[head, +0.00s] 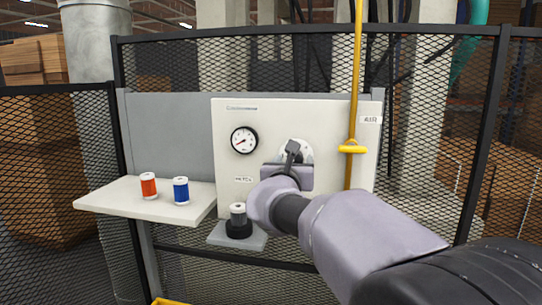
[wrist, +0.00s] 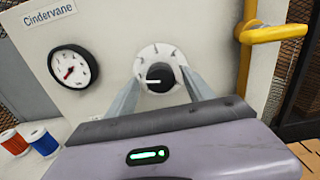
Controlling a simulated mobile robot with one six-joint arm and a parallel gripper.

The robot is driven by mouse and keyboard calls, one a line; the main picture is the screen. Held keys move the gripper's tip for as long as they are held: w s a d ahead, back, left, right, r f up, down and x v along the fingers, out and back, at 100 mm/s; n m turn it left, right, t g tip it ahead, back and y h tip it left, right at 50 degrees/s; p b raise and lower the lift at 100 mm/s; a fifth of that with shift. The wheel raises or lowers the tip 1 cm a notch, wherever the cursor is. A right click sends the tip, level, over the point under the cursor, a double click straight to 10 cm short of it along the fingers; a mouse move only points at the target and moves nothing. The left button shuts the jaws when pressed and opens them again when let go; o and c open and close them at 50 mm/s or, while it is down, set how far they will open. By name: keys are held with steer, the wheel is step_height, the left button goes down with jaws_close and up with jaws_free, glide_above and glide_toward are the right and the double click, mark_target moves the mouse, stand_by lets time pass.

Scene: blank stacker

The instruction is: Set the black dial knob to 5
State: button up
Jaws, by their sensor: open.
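The black dial knob (wrist: 160,77) sits on a round white dial plate (wrist: 149,55) on the cream panel. Its white pointer line points left in the wrist view. The tick marks and numbers around it are too small to read. My gripper (wrist: 162,80) is open, with one finger on each side of the knob, apart from it as far as I can tell. In the head view my gripper (head: 293,153) is in front of the dial and hides the knob. Only part of the dial plate (head: 307,151) shows there.
A round gauge (head: 244,140) is left of the dial. A yellow pipe with a handle (head: 352,147) runs down the panel's right side. Red (head: 149,185) and blue (head: 181,190) spools stand on a shelf (head: 120,197). A black-based cylinder (head: 238,222) stands on a lower ledge.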

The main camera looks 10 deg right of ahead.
steer(key=shift+w+d, duration=0.2)
steer(key=shift+w, duration=0.3)
steer(key=shift+s, duration=0.1)
jaws_close()
